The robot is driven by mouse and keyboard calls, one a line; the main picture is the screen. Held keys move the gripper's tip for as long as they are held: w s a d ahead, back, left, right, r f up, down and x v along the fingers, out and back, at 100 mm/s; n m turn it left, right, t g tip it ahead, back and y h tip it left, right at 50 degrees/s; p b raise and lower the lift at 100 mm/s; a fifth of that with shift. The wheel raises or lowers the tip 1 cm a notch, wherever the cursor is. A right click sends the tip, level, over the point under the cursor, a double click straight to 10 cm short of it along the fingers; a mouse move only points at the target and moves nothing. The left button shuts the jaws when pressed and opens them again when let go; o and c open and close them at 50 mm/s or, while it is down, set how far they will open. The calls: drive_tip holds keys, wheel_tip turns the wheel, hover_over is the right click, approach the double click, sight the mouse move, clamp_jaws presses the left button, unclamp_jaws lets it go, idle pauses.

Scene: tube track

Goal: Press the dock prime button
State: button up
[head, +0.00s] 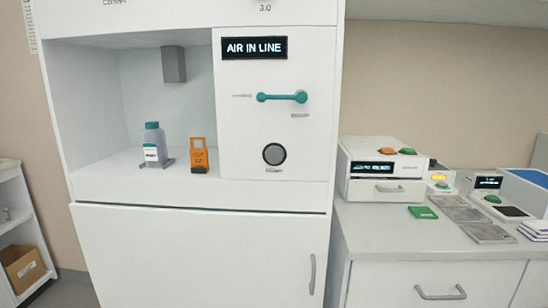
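The dark display (254,48) at the panel's top reads "AIR IN LINE". In the open bay to the left stands a grey bottle (153,144) with a teal cap and a white label. My gripper is not in view.
An orange stand-like object (198,155) is in the bay beside the bottle. A white cabinet door (200,255) is shut below. The counter (375,230) at right holds a white device (380,165) with orange and green buttons, plus flat grey plates (487,233). The space before the panel is clear.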

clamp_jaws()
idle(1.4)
